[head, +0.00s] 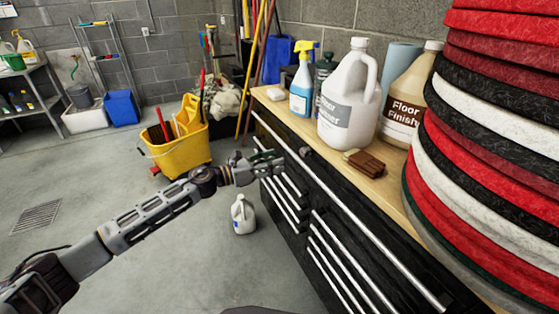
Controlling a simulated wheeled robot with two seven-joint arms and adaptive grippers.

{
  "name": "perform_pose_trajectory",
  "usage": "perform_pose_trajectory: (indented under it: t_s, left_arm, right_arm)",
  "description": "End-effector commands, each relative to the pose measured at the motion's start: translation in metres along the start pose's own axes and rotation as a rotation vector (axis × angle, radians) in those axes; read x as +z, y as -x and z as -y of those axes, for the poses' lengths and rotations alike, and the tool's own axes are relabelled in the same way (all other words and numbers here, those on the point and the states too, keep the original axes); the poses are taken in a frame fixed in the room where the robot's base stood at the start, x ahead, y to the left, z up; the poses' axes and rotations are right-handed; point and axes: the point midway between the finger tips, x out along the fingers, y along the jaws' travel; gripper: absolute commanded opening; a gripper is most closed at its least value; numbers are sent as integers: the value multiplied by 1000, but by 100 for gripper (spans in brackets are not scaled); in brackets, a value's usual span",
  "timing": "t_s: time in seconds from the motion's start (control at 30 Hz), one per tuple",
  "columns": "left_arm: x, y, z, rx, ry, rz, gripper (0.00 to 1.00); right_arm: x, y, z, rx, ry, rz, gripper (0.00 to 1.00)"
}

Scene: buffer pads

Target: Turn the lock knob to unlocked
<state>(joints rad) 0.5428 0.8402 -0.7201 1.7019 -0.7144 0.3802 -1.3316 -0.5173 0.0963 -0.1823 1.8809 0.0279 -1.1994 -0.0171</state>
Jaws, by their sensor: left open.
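A black tool cabinet (345,205) with long silver drawer handles stands on the right under a wooden top. A small round dark knob (305,152), which looks like the lock knob, is on its upper front just below the top. Its turn position is too small to read. My left gripper (279,162) is open and empty, in front of the cabinet and just left of the knob, apart from it as far as I can tell. My right gripper is out of view.
On the wooden top (398,190) stand a spray bottle (301,85), white jug (348,105), floor finish jug (408,100), brown brush (364,163) and a tall stack of pads (490,150). A white jug (243,215) and yellow mop bucket (178,150) stand on the floor.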

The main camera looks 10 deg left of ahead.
Motion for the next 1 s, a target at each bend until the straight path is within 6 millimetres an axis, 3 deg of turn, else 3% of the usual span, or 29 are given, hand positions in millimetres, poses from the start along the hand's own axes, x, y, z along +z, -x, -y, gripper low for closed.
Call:
perform_pose_trajectory:
  t_s: [0.33, 1.0]
  left_arm:
    - [0, 21, 0, 0, 0, -1, 51]
    - [0, 22, 2, -9, -7, 4, 50]
  right_arm:
    - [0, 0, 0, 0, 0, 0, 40]
    - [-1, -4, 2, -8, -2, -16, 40]
